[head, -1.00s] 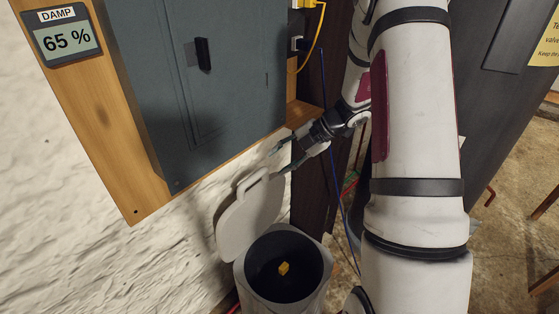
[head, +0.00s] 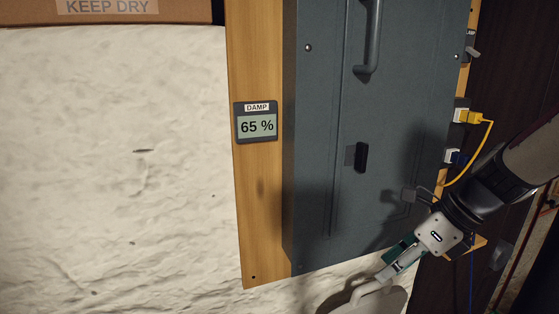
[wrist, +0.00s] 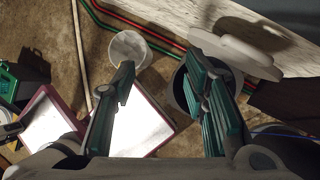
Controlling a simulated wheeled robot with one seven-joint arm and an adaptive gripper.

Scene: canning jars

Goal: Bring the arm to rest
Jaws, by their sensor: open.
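My gripper (head: 392,266) is at the lower right of the head view, in front of the bottom edge of the grey cabinet and just above a pale lid (head: 378,301). In the wrist view my gripper (wrist: 160,74) has its two green-padded fingers spread wide, with nothing between them. My arm enters from the right edge of the head view and slopes down to the left. In the wrist view the dark-mouthed bin (wrist: 179,88) lies below the right finger, which partly hides it; its raised lid (wrist: 242,57) is beyond.
The grey cabinet (head: 330,150) sits on a wooden board with a damp meter (head: 256,122) reading 65 %. Yellow (head: 489,140) and blue cables hang close to my arm. The wrist view shows a white bucket (wrist: 130,47) and pipes on the floor.

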